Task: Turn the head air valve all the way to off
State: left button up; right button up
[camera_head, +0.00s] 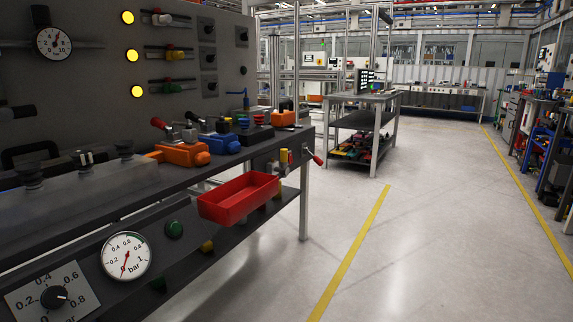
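No part is plainly marked as the head air valve, so I cannot tell which one it is. A black knob (54,297) sits on a plate with a bar scale at the lower left. A white round gauge (126,257) marked bar is beside it, with a red needle. A red-handled lever (314,157) sticks out at the bench's right end, near a small yellow-topped fitting (284,156). Another red-tipped lever (159,124) stands on the bench by the panel. Neither of my grippers shows in the head view.
A dark panel (90,85) with lit yellow lamps (132,55) rises behind the bench. A red tray (238,198) hangs at the bench front. An orange block (180,154) lies on top. Open floor (420,220) spreads to the right. Another bench (365,97) stands farther back.

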aim_at(284, 170)
jog(key=i+l, duration=0.4)
jog(key=i+l+z, duration=0.15)
jog(key=i+l, duration=0.2)
jog(key=i, duration=0.25)
